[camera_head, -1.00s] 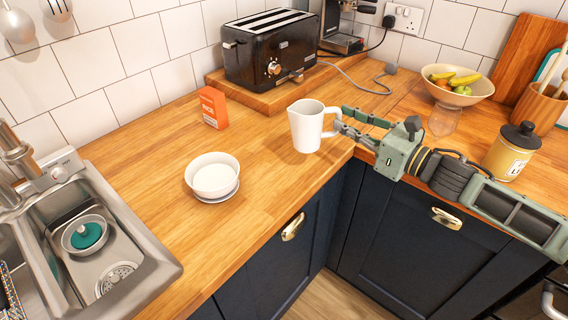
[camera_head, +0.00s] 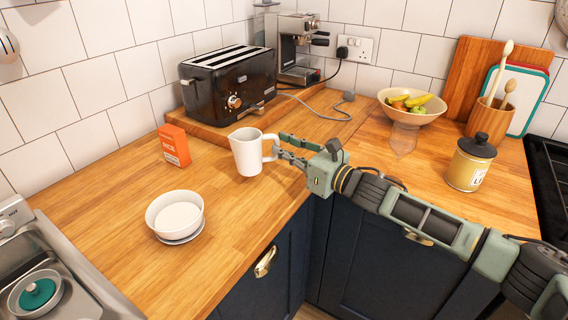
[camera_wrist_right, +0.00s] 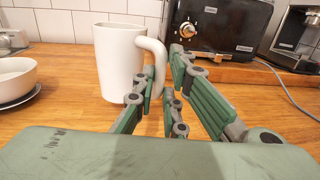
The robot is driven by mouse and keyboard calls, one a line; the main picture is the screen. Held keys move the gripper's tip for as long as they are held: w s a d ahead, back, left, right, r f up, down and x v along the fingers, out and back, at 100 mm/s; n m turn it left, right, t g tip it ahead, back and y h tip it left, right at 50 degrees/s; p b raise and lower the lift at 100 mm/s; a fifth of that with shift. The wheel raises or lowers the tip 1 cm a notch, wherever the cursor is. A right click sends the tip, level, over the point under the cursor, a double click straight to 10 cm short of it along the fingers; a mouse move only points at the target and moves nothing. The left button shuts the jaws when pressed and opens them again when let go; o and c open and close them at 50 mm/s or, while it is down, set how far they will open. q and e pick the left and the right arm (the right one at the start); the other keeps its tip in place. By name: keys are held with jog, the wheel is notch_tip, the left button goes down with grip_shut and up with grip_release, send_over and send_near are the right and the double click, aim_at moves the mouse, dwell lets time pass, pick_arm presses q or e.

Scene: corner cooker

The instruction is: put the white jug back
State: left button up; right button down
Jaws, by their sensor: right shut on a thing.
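The white jug (camera_head: 248,154) is upright over the wooden counter, in front of the toaster and right of the orange box. Its handle is on the right. My right gripper (camera_head: 288,150) is shut on that handle, coming in from the right. In the right wrist view, the jug (camera_wrist_right: 120,65) stands upright and the finger links (camera_wrist_right: 165,92) are at the lower part of the handle. The jug's base looks at or very near the counter top; I cannot tell whether it touches. My left gripper is not in view.
The orange box (camera_head: 174,145) and black toaster (camera_head: 228,85) stand behind. A fruit bowl (camera_head: 411,113) and yellow canister (camera_head: 470,163) stand right. Counter between jug and white bowl is clear.

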notch_tip(320, 180, down, 4)
jog(key=shift+r, duration=0.1)
jog(key=shift+f, duration=0.2)
jog(key=c, duration=1.8)
grip_release()
